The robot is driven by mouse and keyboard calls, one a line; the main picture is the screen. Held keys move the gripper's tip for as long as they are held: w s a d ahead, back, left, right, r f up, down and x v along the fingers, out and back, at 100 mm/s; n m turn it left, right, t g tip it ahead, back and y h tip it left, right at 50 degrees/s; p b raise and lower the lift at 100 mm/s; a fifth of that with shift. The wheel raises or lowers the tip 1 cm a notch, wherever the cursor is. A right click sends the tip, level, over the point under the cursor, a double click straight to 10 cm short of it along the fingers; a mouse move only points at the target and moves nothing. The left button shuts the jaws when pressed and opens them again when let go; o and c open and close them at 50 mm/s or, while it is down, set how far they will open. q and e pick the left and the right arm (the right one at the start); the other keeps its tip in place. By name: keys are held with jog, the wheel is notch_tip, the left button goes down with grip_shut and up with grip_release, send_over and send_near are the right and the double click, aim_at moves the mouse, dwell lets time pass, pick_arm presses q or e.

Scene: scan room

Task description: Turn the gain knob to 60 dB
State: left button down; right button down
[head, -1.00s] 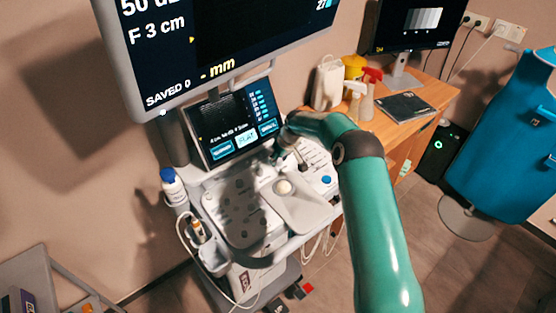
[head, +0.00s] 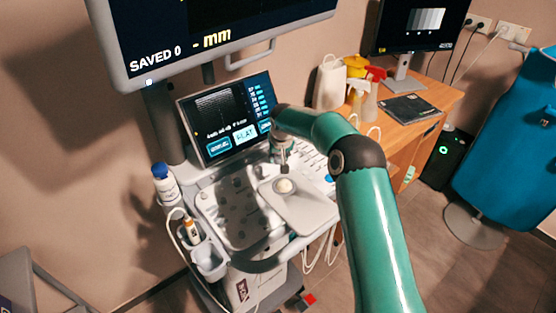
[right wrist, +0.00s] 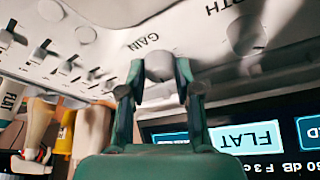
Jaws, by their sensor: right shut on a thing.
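The gain knob (right wrist: 160,64) is a light round knob beside the printed word GAIN in the right wrist view. My right gripper (right wrist: 160,74) has a finger on each side of it and is shut on it. In the head view my right gripper (head: 284,160) is over the ultrasound console (head: 235,215), below the small touchscreen (head: 228,118); the knob is hidden there. The wrist view shows the touchscreen upside down, with a dB readout whose first digit is hard to read. My left gripper is not in view.
Another large knob (right wrist: 247,34) and several sliders share the panel. A big monitor (head: 260,25) hangs above the console, its gain line out of frame. A white trackball (head: 284,186) is near the gripper. Bottles and a wooden desk (head: 425,100) stand to the right.

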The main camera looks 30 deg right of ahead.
jog(key=c, duration=0.8)
grip_release()
jog(key=v, duration=1.1)
jog(key=shift+r, duration=0.4)
jog(key=shift+s+a, duration=0.1)
